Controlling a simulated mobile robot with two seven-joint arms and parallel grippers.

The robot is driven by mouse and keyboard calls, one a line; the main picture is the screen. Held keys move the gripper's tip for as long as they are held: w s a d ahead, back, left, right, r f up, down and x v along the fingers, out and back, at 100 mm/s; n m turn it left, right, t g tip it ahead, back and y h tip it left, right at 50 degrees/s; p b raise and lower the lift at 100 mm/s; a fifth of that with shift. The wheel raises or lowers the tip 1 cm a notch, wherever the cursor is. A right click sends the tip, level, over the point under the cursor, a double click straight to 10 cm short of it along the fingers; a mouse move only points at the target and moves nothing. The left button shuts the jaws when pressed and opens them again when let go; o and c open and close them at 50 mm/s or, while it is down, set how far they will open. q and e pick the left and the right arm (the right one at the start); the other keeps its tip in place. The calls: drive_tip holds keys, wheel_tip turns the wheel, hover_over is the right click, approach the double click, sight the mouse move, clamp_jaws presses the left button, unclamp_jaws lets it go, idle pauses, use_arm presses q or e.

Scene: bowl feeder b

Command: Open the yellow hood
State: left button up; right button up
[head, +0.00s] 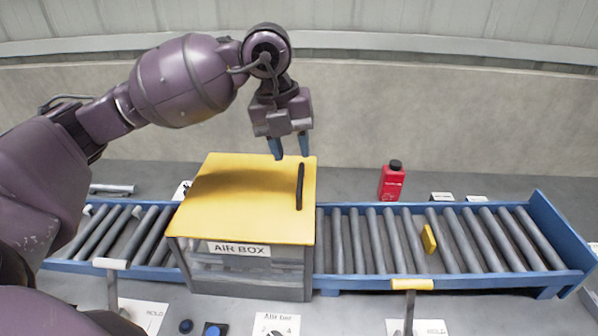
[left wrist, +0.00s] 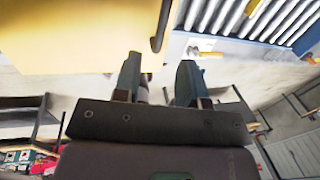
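The yellow hood (head: 235,198) is the flat lid of the box labelled AIR BOX, and it lies closed on top. A dark bar handle (head: 300,186) stands near its right edge. My left gripper (head: 290,158) is above the far right part of the hood, fingers pointing down, open and empty. In the left wrist view the hood (left wrist: 75,40) fills the upper left, and the handle (left wrist: 161,25) is just beyond the two parted fingers (left wrist: 158,75). The gripper looks apart from the handle. My right gripper is not in view.
A blue-framed roller conveyor (head: 455,245) runs left and right of the box. A small yellow block (head: 429,239) lies on its rollers. A red bottle (head: 391,181) stands behind it. Stops with pale bars (head: 412,284) and labels stand in front.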

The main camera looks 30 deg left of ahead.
sight(300, 179)
use_arm(q)
drive_tip(key=shift+w+d+f, duration=0.1)
drive_tip(key=shift+d+f, duration=0.1)
drive_tip(key=shift+f, duration=0.8)
drive_tip(key=shift+w+d+f, duration=0.15)
drive_tip(key=shift+f, duration=0.85)
drive_tip(key=shift+w+d+f, duration=0.1)
drive_tip(key=shift+d+f, duration=0.1)
drive_tip(key=shift+f, duration=0.8)
drive_tip(key=shift+c, duration=0.5)
clamp_jaws()
drive_tip(key=shift+r, duration=0.1)
